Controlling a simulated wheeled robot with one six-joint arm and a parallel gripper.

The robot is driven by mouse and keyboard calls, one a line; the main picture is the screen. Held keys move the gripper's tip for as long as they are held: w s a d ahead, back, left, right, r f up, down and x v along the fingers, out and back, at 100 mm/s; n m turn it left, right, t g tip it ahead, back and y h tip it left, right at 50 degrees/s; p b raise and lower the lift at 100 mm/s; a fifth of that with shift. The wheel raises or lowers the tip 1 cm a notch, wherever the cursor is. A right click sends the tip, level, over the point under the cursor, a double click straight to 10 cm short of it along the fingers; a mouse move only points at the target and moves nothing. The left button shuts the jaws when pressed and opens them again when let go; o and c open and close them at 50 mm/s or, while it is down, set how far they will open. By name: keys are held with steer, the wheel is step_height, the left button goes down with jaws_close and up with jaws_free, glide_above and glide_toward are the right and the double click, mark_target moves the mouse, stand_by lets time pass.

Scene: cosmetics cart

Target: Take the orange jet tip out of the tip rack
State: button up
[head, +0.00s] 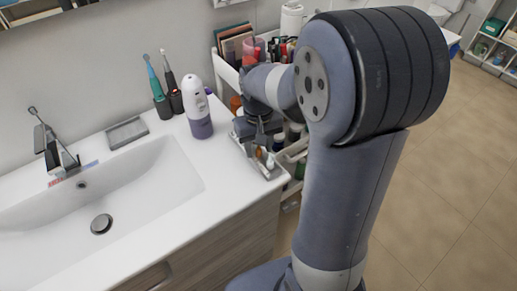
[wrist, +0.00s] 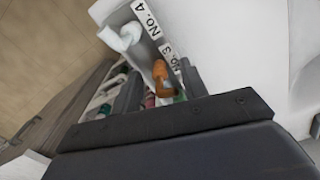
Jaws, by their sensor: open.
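The tip rack (head: 272,174) is a light grey strip at the right edge of the washbasin counter. In the wrist view the rack (wrist: 150,52) carries labels "NO. 4" and "NO. 3". The orange jet tip (wrist: 160,76) stands in it by the "NO. 3" label. A white tip (wrist: 124,36) stands by "NO. 4". My gripper (wrist: 158,80) is open, with one finger on each side of the orange tip in the picture; I cannot tell whether they touch it. In the head view my gripper (head: 257,138) is low over the rack, partly hiding it.
A white and purple water flosser (head: 197,108) stands just left of my gripper. Two electric toothbrushes (head: 163,90), a soap dish (head: 127,132) and the basin (head: 110,200) lie further left. A loaded cart (head: 297,150) stands close on the right.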

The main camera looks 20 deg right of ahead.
jaws_close()
stand_by(0.3)
